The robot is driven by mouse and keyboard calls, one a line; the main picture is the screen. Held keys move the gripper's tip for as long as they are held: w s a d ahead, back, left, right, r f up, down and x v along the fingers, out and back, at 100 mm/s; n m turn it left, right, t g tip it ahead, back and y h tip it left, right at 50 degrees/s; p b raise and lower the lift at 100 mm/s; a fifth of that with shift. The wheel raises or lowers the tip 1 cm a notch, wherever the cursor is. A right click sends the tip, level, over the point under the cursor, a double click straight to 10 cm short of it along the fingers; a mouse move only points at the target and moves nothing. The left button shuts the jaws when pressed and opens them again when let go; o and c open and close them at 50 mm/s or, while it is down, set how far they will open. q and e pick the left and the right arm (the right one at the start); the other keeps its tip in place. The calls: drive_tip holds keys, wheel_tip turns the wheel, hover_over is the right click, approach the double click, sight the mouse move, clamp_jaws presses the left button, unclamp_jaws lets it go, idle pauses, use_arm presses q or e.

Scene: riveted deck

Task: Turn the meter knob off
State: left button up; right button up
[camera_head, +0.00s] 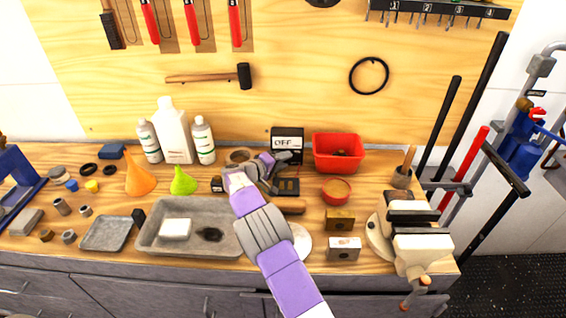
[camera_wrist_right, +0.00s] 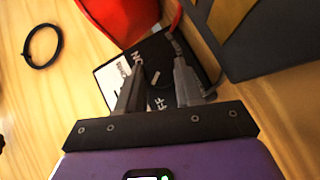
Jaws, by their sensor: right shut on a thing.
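In the right wrist view the meter's face (camera_wrist_right: 112,78) is black and white, with ON and OFF lettering partly covered by my fingers. My right gripper (camera_head: 270,164) reaches to the front of the meter. In the right wrist view its two fingers (camera_wrist_right: 158,88) stand either side of the dark knob at the middle of the face and are shut on it. The knob's pointer is not clear. My left gripper is out of view.
A red bin (camera_head: 336,166) stands just right of the meter, and a round red dish (camera_head: 336,190) sits before it. White bottles (camera_head: 174,130), funnels (camera_head: 183,181) and a grey tray (camera_head: 160,243) are to the left. A vise (camera_head: 422,245) is at the right front.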

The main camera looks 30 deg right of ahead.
sight(290, 137)
idle(0.4)
drive_tip(key=o, duration=1)
drive_tip(key=shift+o, duration=0.2)
drive_tip(key=shift+o, duration=0.6)
drive_tip(key=r, duration=0.2)
drive_tip(key=r+p, duration=0.1)
drive_tip(key=r, duration=0.2)
drive_tip(key=r+p, duration=0.1)
drive_tip(key=r, duration=0.2)
drive_tip(key=shift+w+d+r, duration=0.15)
drive_tip(key=shift+w+r, duration=0.05)
drive_tip(key=shift+w, duration=0.15)
drive_tip(key=shift+s+a+r+p, duration=0.1)
drive_tip(key=shift+s+r+p, duration=0.2)
drive_tip(key=shift+r, duration=0.3)
drive_tip(key=shift+s+a+r+p, duration=0.15)
drive_tip(key=shift+s+r, duration=0.15)
drive_tip(key=shift+r, duration=0.3)
drive_tip(key=shift+c, duration=0.6)
drive_tip(key=shift+w+d+f, duration=0.1)
drive_tip(key=shift+w+f, duration=0.1)
drive_tip(key=shift+f, duration=0.1)
